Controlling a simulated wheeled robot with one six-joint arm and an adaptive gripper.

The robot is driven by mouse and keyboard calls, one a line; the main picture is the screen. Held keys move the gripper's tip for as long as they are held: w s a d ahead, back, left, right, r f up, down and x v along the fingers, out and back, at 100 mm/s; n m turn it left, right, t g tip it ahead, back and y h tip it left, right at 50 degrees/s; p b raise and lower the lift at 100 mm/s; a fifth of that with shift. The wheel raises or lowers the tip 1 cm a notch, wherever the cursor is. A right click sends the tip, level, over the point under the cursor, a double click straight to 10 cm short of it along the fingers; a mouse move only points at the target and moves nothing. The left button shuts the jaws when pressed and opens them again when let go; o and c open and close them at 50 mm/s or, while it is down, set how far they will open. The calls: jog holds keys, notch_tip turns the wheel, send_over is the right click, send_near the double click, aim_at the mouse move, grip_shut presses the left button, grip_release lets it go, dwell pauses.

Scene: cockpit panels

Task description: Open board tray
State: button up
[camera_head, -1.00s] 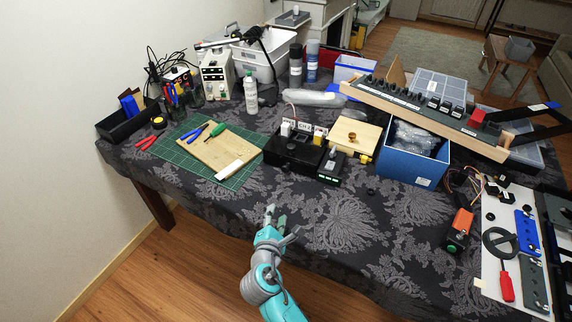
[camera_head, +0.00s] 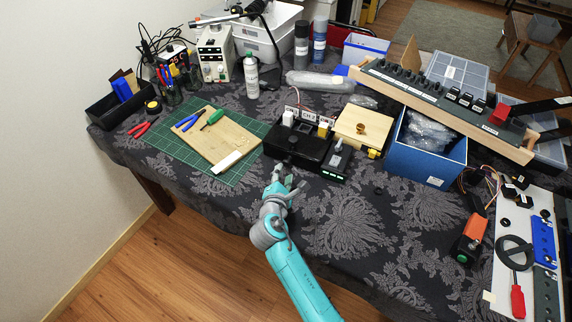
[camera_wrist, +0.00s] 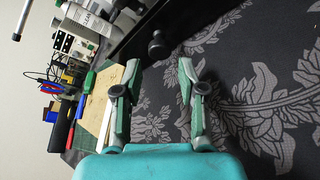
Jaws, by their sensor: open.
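A low black box (camera_head: 298,138) with labelled channels stands near the table's front; no part is clearly marked as the board tray. In the wrist view, a round black knob (camera_wrist: 158,47) sticks out from a dark front face (camera_wrist: 150,22). My gripper (camera_head: 287,176) is just in front of the box, fingers pointing at it. In the wrist view my gripper (camera_wrist: 158,76) is open and empty, with the knob ahead of the gap between its fingertips. The fingers appear apart from the knob. No opened tray shows.
A small black unit (camera_head: 337,160) stands right of the box, and a wooden block with a brown knob (camera_head: 362,130) behind it. A green mat (camera_head: 170,140) with a board and tools lies left. A blue bin (camera_head: 425,160) stands right.

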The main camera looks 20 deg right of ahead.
aim_at(286, 165)
jog(key=shift+x, duration=2.7)
jog(key=shift+c, duration=0.3)
grip_shut()
